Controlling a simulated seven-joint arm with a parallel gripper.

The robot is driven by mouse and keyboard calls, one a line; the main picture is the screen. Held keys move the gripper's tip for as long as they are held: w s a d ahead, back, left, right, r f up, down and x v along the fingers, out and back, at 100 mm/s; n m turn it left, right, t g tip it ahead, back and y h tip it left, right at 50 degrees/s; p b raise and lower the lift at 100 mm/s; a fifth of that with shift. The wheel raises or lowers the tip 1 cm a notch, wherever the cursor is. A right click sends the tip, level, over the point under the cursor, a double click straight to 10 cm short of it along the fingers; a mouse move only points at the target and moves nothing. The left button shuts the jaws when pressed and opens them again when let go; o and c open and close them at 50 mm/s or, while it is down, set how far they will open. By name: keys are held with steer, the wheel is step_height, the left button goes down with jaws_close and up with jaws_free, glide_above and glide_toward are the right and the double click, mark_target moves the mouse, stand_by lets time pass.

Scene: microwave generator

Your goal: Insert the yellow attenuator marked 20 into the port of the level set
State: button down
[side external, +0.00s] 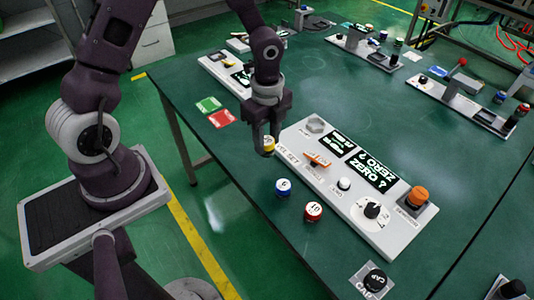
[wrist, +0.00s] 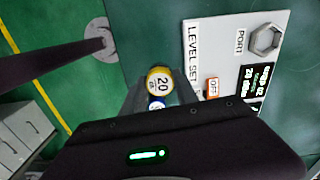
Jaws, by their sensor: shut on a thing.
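The yellow attenuator marked 20 (wrist: 159,82) is held between the fingers of my gripper (side external: 268,143), which is shut on it. It also shows in the side view (side external: 268,145), above the table beside the near left end of the level set. The level set (side external: 360,213) is a white panel lettered LEVEL SET. Its port (wrist: 265,40) is an empty hexagonal socket labelled PORT, to the upper right of the attenuator in the wrist view. In the side view the port (side external: 315,126) is at the panel's far left corner, right of my gripper.
A blue attenuator (side external: 283,187) and a red one marked 10 (side external: 313,211) stand in front of the panel. The panel carries an orange OFF switch (side external: 317,160), lit displays (side external: 370,173), a dial and an orange knob (side external: 417,196). Green and red cards (side external: 222,118) lie left.

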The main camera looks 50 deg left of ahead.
steer(key=r, duration=0.2)
steer(key=shift+w+a+r, duration=0.15)
steer(key=shift+w+r, duration=0.1)
steer(key=shift+r, duration=0.15)
steer(key=w+a+r, duration=0.2)
steer(key=w, duration=1.8)
steer(key=shift+n, duration=0.3)
steer(key=f, duration=0.9)
steer(key=shift+a+f, duration=0.1)
steer(key=shift+a, duration=0.1)
steer(key=c, duration=0.9)
jaws_free()
steer(key=shift+c, duration=0.2)
